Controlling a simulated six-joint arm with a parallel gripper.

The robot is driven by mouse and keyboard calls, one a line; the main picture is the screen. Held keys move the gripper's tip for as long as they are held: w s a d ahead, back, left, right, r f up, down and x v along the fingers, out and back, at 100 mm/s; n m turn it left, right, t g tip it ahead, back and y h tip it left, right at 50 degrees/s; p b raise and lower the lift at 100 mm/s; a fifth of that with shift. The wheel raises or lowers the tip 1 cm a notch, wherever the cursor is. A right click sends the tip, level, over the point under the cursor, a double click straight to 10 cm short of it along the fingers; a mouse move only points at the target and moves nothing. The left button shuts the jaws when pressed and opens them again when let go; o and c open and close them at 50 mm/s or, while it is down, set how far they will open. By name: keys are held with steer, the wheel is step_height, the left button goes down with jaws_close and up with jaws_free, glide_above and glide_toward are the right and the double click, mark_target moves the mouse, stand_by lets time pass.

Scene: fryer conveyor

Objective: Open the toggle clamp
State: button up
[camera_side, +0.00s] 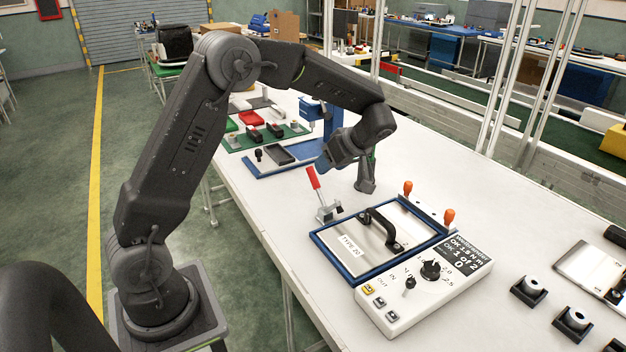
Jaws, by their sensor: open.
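The toggle clamp (328,212) stands on the white table at the far left corner of a blue-framed fixture. Its red handle (313,178) points up and leans a little to the left. My gripper (366,188) hangs down to the right of the handle, behind the fixture, apart from the clamp. Its jaws are open and nothing shows between them, though the fingers are small here. The fixture (354,281) holds a pale plate with a black handle (386,229) and a "TYPE 20" label.
A white control box (385,315) with knobs and a display sits in front. Black holders with rings (528,290) lie right. A blue press (318,110) and trays stand behind. The table is clear left of the fixture.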

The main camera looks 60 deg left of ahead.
mark_target(313, 170)
steer(key=w+a+r+h, duration=0.2)
steer(key=a+r+h, duration=0.1)
steer(key=a, duration=0.2)
steer(key=shift+t, duration=0.4)
steer(key=x, duration=1.3)
steer(key=shift+f, duration=0.2)
jaws_close()
